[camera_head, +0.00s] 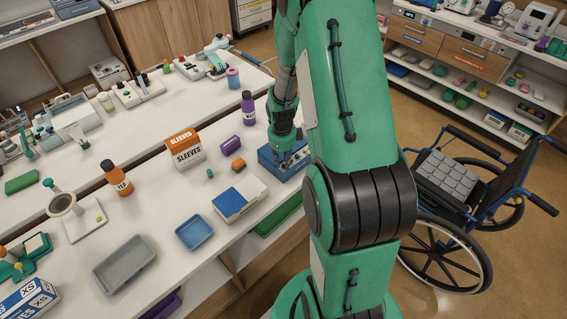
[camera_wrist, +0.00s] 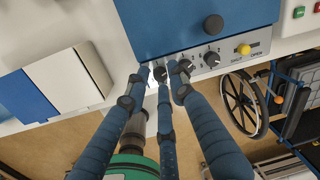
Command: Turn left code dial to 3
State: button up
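A blue box (camera_wrist: 180,22) with a grey front panel fills the top of the wrist view; in the head view the blue box (camera_head: 268,154) sits at the bench edge, partly hidden by my arm. A row of dark dials runs along the panel. The left code dial (camera_wrist: 160,74) lies among my blue fingertips and is partly covered. The dial beside it (camera_wrist: 186,65) is close to my right finger, and another dial (camera_wrist: 211,58) is clear. My gripper (camera_wrist: 161,78) has its fingertips around the left dial; whether they touch it is unclear. The dial's setting is not readable.
A yellow knob (camera_wrist: 243,49) marked SHUT and OPEN is on the panel's right, and a black knob (camera_wrist: 213,24) is on the box's blue face. A blue-and-white box (camera_head: 240,198) lies nearby. A wheelchair (camera_head: 470,190) stands right of the bench.

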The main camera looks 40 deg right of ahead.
jog(key=shift+f, duration=0.25)
jog(key=shift+c, duration=0.2)
grip_shut()
jog(key=shift+m+b, duration=0.6)
jog(key=shift+m, duration=0.1)
jog(key=shift+m+b, duration=0.45)
jog(key=shift+m, duration=0.45)
jog(key=shift+o, duration=0.2)
grip_release()
